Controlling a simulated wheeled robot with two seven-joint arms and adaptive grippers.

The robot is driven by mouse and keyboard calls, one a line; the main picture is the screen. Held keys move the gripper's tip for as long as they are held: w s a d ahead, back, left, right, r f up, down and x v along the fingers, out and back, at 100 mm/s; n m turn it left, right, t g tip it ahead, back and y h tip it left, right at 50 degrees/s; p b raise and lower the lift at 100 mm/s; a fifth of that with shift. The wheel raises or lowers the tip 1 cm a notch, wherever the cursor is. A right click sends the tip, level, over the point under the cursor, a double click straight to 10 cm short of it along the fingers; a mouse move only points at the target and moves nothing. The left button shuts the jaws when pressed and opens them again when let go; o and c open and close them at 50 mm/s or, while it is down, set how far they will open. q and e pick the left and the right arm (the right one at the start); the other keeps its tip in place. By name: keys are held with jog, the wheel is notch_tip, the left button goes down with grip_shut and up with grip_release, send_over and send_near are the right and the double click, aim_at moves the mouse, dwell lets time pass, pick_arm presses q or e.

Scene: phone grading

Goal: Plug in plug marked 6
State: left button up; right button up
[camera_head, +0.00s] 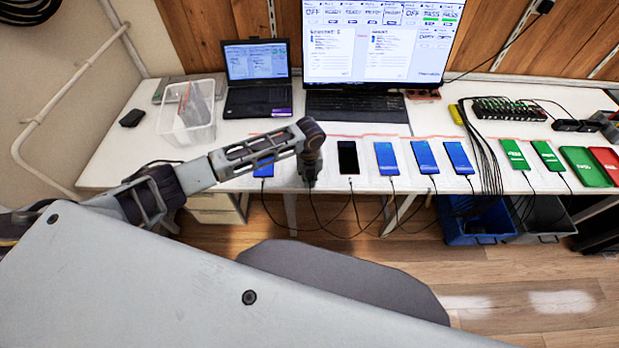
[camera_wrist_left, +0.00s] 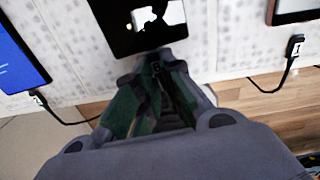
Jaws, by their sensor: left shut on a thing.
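My left gripper (camera_head: 312,178) is over the front edge of the white table, between a blue-screened phone (camera_head: 263,168) and a dark-screened phone (camera_head: 348,158). In the left wrist view its fingers (camera_wrist_left: 155,85) are shut on a small dark plug (camera_wrist_left: 156,66) with a mark that looks like 6. In the head view the gripper hides this phone. My right gripper is not in view.
Beside it are a blue-screened phone (camera_wrist_left: 18,55) with a cable, and a phone at right with a plug marked 1 (camera_wrist_left: 294,46). A clear bin (camera_head: 187,125), laptop (camera_head: 258,85) and monitor (camera_head: 375,45) stand behind. Cables hang off the front edge; a blue crate (camera_head: 465,228) is below.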

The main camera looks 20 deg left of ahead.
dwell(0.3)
pick_arm(q)
jog(key=o, duration=0.8)
jog(key=shift+c, duration=0.2)
jog(key=shift+r, duration=0.15)
jog(key=shift+s+d+r+p, duration=0.1)
jog(key=shift+s+r+p, duration=0.15)
jog(key=shift+r+p, duration=1.05)
jog(key=shift+s+d+r+p, duration=0.1)
jog(key=shift+s+r+p, duration=0.1)
jog(key=shift+r+p, duration=1.1)
jog(key=shift+f, duration=0.2)
